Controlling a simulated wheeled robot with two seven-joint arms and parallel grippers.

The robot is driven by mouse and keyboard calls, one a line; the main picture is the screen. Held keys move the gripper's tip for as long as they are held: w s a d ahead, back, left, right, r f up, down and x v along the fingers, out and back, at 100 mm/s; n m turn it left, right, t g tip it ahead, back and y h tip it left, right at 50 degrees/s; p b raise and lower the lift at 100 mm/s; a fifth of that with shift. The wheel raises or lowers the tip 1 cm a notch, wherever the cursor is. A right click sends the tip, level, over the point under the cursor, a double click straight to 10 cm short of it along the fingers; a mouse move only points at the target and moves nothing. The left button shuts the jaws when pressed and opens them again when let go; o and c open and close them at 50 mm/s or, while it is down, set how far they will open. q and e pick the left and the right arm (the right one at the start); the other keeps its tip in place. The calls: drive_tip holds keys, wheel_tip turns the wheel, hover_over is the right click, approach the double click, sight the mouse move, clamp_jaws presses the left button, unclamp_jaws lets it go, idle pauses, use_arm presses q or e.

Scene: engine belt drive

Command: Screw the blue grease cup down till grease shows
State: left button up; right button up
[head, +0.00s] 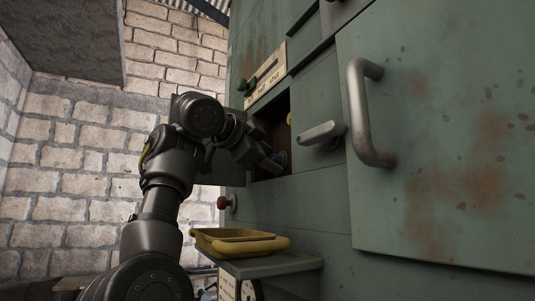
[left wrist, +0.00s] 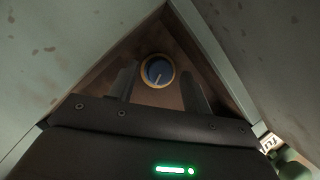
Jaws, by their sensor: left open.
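The blue grease cup (left wrist: 158,71) shows in the left wrist view as a round blue face with a pale line across it and a brass-coloured ring around it. It sits at the back of a brown recess. My left gripper (left wrist: 158,80) is open, its two dark fingers one on each side of the cup in the picture. I cannot tell whether they touch it; no grease can be made out. In the head view my left gripper (head: 274,161) reaches into the recess and mostly hides the cup. My right gripper is not in view.
The green cabinet has a grey lever (head: 322,132) right of the opening and a large metal handle (head: 362,112) on its door. A red knob (head: 228,202) sits below left. A yellow tray (head: 240,243) rests on a small shelf (head: 275,267) under the opening.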

use_arm(q)
drive_tip(key=shift+c, duration=0.4)
drive_tip(key=c, duration=0.9)
drive_tip(key=shift+d+f+m+t+b, duration=0.15)
drive_tip(key=shift+m+t+b, duration=0.55)
drive_tip(key=shift+m+b, duration=0.7)
drive_tip(key=shift+a+f+m+t+b, duration=0.1)
drive_tip(key=shift+f+m+t+b, duration=0.15)
drive_tip(key=shift+m+t+b, duration=0.8)
drive_tip(key=shift+m+g+h, duration=0.25)
drive_tip(key=shift+m+h, duration=0.05)
drive_tip(key=shift+m, duration=0.15)
drive_tip(key=o, duration=1)
